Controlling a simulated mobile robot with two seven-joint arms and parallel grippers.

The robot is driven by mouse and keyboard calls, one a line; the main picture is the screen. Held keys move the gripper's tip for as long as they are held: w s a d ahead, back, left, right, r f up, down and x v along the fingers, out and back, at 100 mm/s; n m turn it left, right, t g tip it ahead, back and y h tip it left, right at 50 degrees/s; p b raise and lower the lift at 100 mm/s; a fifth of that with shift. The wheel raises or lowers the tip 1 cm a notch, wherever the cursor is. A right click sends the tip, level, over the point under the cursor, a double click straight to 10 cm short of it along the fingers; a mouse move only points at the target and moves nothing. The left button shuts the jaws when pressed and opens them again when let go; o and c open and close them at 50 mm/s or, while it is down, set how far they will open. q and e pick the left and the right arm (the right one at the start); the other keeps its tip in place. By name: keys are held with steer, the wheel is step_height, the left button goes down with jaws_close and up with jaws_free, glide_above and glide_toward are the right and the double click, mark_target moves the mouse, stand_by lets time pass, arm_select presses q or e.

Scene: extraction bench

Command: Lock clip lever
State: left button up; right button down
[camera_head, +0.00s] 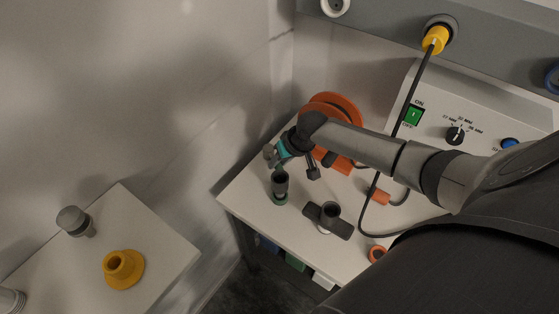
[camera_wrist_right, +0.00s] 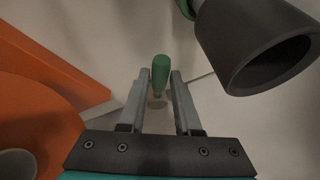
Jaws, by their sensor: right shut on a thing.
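My right gripper (camera_head: 271,157) reaches over the far left part of the white bench, its teal body beside the orange round part. In the right wrist view, my right gripper (camera_wrist_right: 160,78) has its two grey fingers on either side of a small green lever (camera_wrist_right: 160,70), and it is shut on it. The lever's rounded green end stands up between the fingertips. A dark hollow cylinder (camera_wrist_right: 258,45) with a green edge is right of the fingers. In the head view the lever is hidden or too small to make out. My left gripper is not in view.
The orange round part (camera_head: 340,104) is close beside the gripper. A dark cup (camera_head: 280,185) and a dark T-shaped piece (camera_head: 329,216) stand in front. A control box (camera_head: 435,105) and black cable (camera_head: 408,105) are right. A side table (camera_head: 165,254) holds a yellow flanged part (camera_head: 124,270).

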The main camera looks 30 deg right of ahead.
stand_by(0.5)
steer(key=a+m+p, duration=0.1)
steer(key=p, duration=0.1)
steer(key=m+h+p, duration=0.1)
steer(key=p, duration=0.2)
steer(key=shift+a+r+m, duration=0.2)
steer(key=shift+a+m, duration=0.1)
steer(key=shift+a, duration=0.05)
steer(key=shift+w+a+f+m+h+p, duration=0.1)
steer(key=shift+w+a+m+h+p, duration=0.3)
steer(key=shift+m+p, duration=0.55)
steer(key=shift+w+a+f+m+h+p, duration=0.1)
steer(key=shift+a+m+h+p, duration=0.35)
steer(key=shift+m+p, duration=0.3)
steer(key=c, duration=0.6)
jaws_free()
